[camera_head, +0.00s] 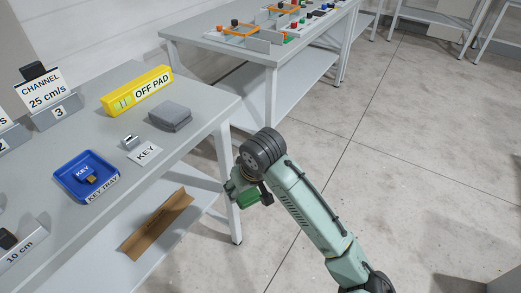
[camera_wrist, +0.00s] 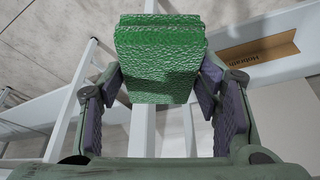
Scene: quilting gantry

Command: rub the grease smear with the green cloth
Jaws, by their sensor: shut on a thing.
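My gripper (camera_head: 252,192) hangs in the air just off the right end of the near grey table. It is shut on the green cloth (camera_head: 249,200), a thick folded block with a rough surface. In the wrist view the green cloth (camera_wrist: 160,60) sits between the two fingers of my gripper (camera_wrist: 160,84) and sticks out beyond them. The cloth touches nothing else that I can see. I cannot make out a grease smear in either view.
Another table (camera_head: 190,38) stands behind. Floor at right is clear.

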